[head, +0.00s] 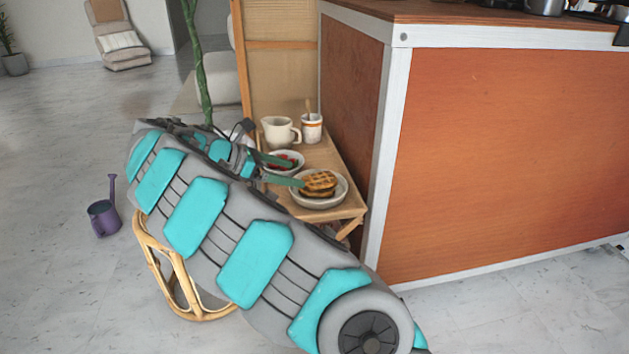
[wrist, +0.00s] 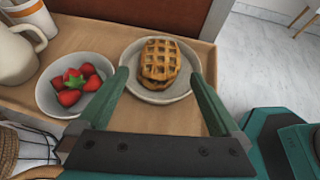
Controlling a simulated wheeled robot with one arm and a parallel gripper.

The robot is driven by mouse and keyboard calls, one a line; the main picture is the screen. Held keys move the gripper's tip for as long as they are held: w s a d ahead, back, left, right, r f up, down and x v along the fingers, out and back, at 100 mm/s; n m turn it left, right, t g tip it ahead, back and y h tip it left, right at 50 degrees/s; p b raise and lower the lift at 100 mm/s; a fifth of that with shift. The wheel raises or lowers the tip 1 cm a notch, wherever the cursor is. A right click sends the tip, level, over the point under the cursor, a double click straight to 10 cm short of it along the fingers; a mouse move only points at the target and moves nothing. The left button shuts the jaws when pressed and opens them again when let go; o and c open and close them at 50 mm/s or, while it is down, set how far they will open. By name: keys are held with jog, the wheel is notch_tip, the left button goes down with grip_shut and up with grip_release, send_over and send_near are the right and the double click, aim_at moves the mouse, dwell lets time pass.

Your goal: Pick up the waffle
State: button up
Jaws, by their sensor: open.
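The waffle (head: 319,183) is golden brown, with a grid top, and looks like a small stack. It lies on a round grey plate (head: 325,201) on a small wooden shelf beside the cart. In the wrist view the waffle (wrist: 160,62) is near the top middle, on the plate (wrist: 187,84). My gripper (wrist: 158,78) is open, its green fingers reaching toward the plate on either side, with the waffle ahead between them. In the head view my gripper (head: 289,172) is left of the waffle, partly hidden by my arm. Nothing is held.
A bowl of strawberries (wrist: 52,104) stands left of the plate. A cream mug (head: 277,132) and a striped cup (head: 311,128) stand behind on the wooden shelf (head: 336,197). The orange cart panel (head: 500,150) rises to the right. A watering can (head: 103,216) is on the floor.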

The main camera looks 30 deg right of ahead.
aim_at(318, 178)
jog(key=shift+w+d+f, duration=0.15)
jog(key=shift+d+f, duration=0.05)
jog(key=shift+f, duration=0.05)
jog(key=shift+x, duration=0.9)
jog(key=shift+s+r+b+x, duration=0.15)
jog(key=shift+b+x, duration=0.3)
jog(key=shift+x, duration=0.9)
jog(key=shift+s+r+b+x, duration=0.15)
jog(key=shift+b+x, duration=0.3)
jog(key=shift+x, duration=0.9)
jog(key=shift+d, duration=0.1)
jog(key=shift+c, duration=0.2)
jog(key=c, duration=1.1)
jog(key=shift+r, duration=0.1)
